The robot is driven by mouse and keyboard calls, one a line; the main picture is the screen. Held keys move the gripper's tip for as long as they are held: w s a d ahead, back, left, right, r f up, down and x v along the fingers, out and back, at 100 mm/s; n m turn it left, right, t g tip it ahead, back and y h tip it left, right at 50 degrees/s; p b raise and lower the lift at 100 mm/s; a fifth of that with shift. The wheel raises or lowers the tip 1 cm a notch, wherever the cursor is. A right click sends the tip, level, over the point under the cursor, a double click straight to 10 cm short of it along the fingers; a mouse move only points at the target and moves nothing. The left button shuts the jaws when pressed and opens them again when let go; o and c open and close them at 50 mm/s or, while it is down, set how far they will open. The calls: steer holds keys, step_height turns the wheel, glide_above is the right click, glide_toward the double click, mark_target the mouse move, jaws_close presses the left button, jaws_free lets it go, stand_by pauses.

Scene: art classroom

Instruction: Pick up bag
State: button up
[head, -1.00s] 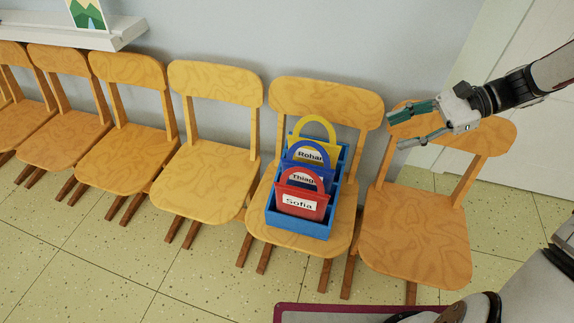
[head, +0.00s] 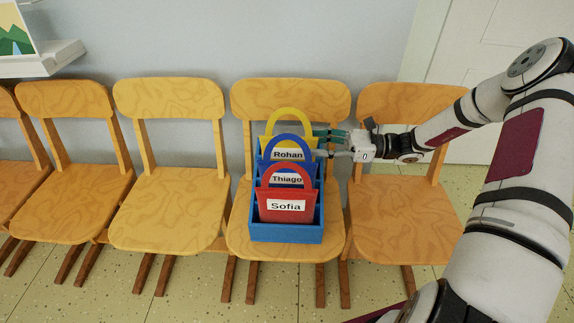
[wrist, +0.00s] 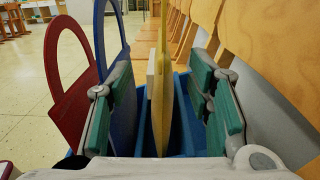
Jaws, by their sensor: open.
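Three flat bags with loop handles stand in a row in a blue holder (head: 286,235) on a wooden chair. The red bag labelled Sofia (head: 286,206) is in front. The blue bag labelled Thiago (head: 287,179) is in the middle. The yellow bag labelled Rohan (head: 288,155) is at the back. My gripper (head: 322,143) is at the right side of the yellow bag, its fingers open. In the wrist view the yellow bag (wrist: 160,100) stands between the spread fingers, with a gap on both sides.
The chair with the holder (head: 238,222) has its backrest close behind the yellow bag. Another chair (head: 405,225) stands on the right, under my arm. More chairs (head: 170,210) line the wall to the left. A white shelf (head: 45,62) is at upper left.

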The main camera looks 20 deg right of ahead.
mark_target(292, 143)
steer(key=shift+b+x, duration=1.45)
steer(key=shift+x, duration=2.25)
steer(key=shift+w+f, duration=0.15)
steer(key=shift+f, duration=0.05)
jaws_close()
